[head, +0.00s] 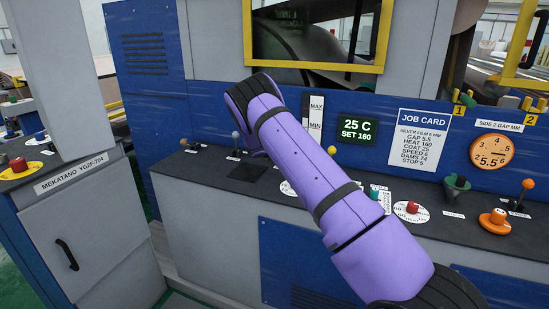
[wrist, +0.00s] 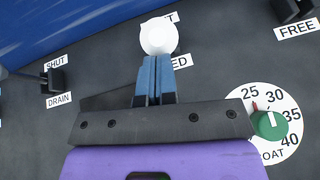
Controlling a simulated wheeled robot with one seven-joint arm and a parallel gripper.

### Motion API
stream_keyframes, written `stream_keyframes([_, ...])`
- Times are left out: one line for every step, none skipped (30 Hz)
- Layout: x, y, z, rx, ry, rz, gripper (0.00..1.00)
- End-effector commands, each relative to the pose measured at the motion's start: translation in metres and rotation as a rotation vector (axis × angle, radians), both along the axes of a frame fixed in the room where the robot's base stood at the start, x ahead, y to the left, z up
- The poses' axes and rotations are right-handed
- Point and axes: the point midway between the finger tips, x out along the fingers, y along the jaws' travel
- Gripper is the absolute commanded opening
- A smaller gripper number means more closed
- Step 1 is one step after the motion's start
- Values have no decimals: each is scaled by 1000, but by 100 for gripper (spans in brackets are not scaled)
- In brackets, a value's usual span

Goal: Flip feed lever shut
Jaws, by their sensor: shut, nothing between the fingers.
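The feed lever shows in the wrist view as a round white knob (wrist: 159,36), seen from almost straight above, so its tilt is hard to read. The knob partly covers two labels, one ending in "T" above it and one ending in "ED" below it. My gripper (wrist: 157,60) has its blue fingers together and empty. The fingertips are right at the near edge of the knob; I cannot tell whether they touch it. In the head view my purple arm hides the fingers, and I cannot pick out the feed lever for sure.
In the wrist view, a black drain lever (wrist: 54,79) stands to the left, a green dial (wrist: 269,125) to the right and a dark control (wrist: 290,10) by a FREE label at top right. The head view shows the job card (head: 421,145) and orange gauge (head: 491,152) on the blue panel.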

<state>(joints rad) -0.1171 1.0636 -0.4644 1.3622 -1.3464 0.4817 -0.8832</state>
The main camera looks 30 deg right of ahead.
Motion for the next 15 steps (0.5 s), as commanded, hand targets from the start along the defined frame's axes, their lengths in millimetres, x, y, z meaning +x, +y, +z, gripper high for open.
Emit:
stream_keyframes([2, -6, 4, 28, 11, -5, 0])
stream_keyframes([3, -7, 6, 43, 23, -6, 0])
stream_keyframes([4, -10, 7, 62, 38, -6, 0])
stream_keyframes([5, -11, 9, 76, 49, -5, 0])
stream_keyframes([6, -13, 10, 91, 60, -7, 0])
stream_keyframes([8, -14, 12, 107, 73, -6, 0])
stream_keyframes([9, -15, 13, 121, 84, -6, 0])
stream_keyframes([10, -17, 14, 133, 95, -6, 0])
stream_keyframes([11, -18, 15, 148, 107, -5, 0])
stream_keyframes([12, -19, 16, 159, 117, -5, 0])
stream_keyframes([13, -20, 17, 171, 126, -4, 0])
stream_keyframes([14, -22, 18, 184, 138, -5, 0])
stream_keyframes([15, -23, 18, 195, 148, -3, 0])
stream_keyframes([16, -22, 19, 198, 151, -1, 0])
stream_keyframes([17, -23, 20, 194, 152, 0, 0])
